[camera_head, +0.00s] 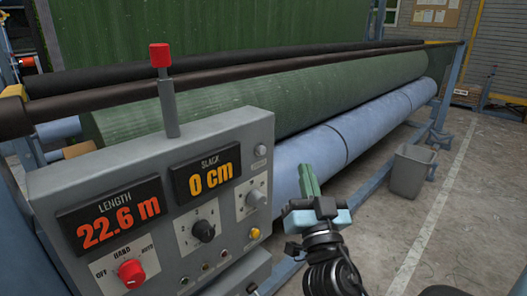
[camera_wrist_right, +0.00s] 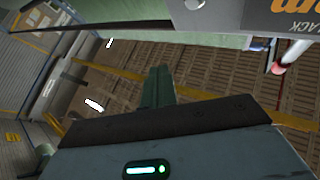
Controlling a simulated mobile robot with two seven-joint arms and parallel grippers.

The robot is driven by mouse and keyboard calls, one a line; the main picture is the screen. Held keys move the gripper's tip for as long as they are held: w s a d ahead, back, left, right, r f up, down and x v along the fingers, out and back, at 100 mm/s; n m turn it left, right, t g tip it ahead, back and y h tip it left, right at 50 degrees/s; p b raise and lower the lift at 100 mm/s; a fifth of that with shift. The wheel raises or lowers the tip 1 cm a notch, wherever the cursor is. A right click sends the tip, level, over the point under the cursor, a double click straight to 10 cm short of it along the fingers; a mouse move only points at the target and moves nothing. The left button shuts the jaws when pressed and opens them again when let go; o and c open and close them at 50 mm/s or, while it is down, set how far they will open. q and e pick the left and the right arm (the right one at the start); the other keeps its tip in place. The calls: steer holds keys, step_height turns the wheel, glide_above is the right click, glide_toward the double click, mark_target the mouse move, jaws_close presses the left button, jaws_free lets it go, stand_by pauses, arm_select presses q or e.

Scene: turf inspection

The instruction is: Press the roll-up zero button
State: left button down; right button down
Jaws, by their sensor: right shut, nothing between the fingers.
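The grey control panel (camera_head: 150,190) fills the lower left of the head view. It reads LENGTH 22.6 m and SLACK 0 cm. It has a red knob (camera_head: 131,273) marked OFF, HAND, AUTO, a black knob (camera_head: 204,231), a yellow button (camera_head: 255,233) and several small buttons along the lower edge. Their labels are too small to read, so I cannot tell which is roll-up zero. My right gripper (camera_head: 307,172) is shut and empty, to the right of the panel and apart from it. Its green fingers also show in the right wrist view (camera_wrist_right: 157,80), with the panel's corner (camera_wrist_right: 255,15) at the top right.
A red-topped lever (camera_head: 164,90) stands up from the panel. Behind lie a green turf roll (camera_head: 270,95) and a blue roller (camera_head: 330,140). A grey bin (camera_head: 410,171) stands on the floor at right. Open concrete floor with a white line (camera_head: 430,225) lies at the right.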

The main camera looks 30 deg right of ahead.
mark_target(262, 151)
arm_select(q)
steer(key=shift+s+f, duration=0.25)
steer(key=shift+f, duration=0.1)
arm_select(e)
steer(key=w+a, duration=0.2)
steer(key=w, duration=0.6)
arm_select(q)
steer(key=shift+w+r, duration=0.1)
stand_by(0.8)
arm_select(e)
steer(key=shift+w, duration=0.1)
stand_by(0.8)
arm_select(q)
steer(key=shift+s+f+b, duration=0.35)
steer(key=shift+f+b, duration=0.1)
steer(key=shift+b, duration=0.05)
arm_select(e)
steer(key=shift+w, duration=0.4)
